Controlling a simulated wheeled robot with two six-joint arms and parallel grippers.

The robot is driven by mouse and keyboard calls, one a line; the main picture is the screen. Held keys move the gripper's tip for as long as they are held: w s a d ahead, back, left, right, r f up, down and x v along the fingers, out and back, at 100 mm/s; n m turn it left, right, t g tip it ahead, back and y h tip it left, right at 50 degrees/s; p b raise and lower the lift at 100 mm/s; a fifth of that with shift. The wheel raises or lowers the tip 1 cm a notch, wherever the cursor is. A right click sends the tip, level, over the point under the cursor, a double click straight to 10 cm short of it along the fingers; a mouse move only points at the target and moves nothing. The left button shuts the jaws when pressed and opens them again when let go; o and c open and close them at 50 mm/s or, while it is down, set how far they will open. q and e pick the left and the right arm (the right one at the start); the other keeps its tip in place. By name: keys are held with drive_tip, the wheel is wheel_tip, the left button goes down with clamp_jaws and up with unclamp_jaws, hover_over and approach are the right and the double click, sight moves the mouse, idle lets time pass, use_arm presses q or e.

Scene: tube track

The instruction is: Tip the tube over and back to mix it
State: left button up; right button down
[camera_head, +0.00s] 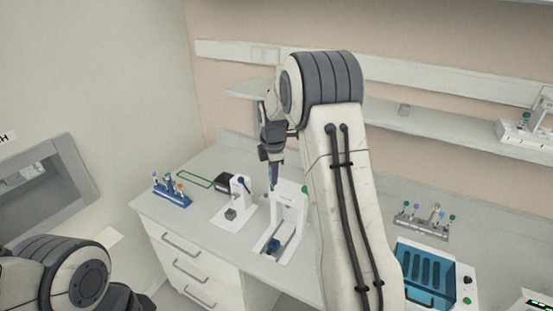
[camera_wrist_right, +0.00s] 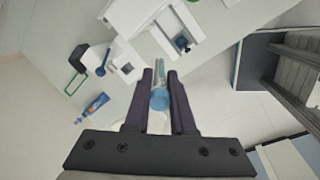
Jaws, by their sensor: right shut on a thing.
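My right gripper (camera_head: 273,178) is raised above the white bench, over a white stand. In the right wrist view the fingers (camera_wrist_right: 161,85) are shut on a tube with a blue cap (camera_wrist_right: 160,99). The cap points toward the wrist camera and the clear body (camera_wrist_right: 158,68) extends away between the fingers. In the head view the tube is small and mostly hidden by the fingers. My left arm shows only at the bottom left; its gripper is not in view.
A white stand (camera_head: 303,233) with an upright frame is below the gripper. A small white device (camera_head: 223,220) and a blue rack (camera_head: 178,199) of several tubes stand to the left. Another rack (camera_head: 422,226) and a blue-lidded box (camera_head: 427,298) are at right. A shelf (camera_head: 385,119) runs behind.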

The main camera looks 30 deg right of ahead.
drive_tip(key=shift+g+y, duration=0.3)
drive_tip(key=shift+g, duration=0.9)
drive_tip(key=shift+f, duration=0.1)
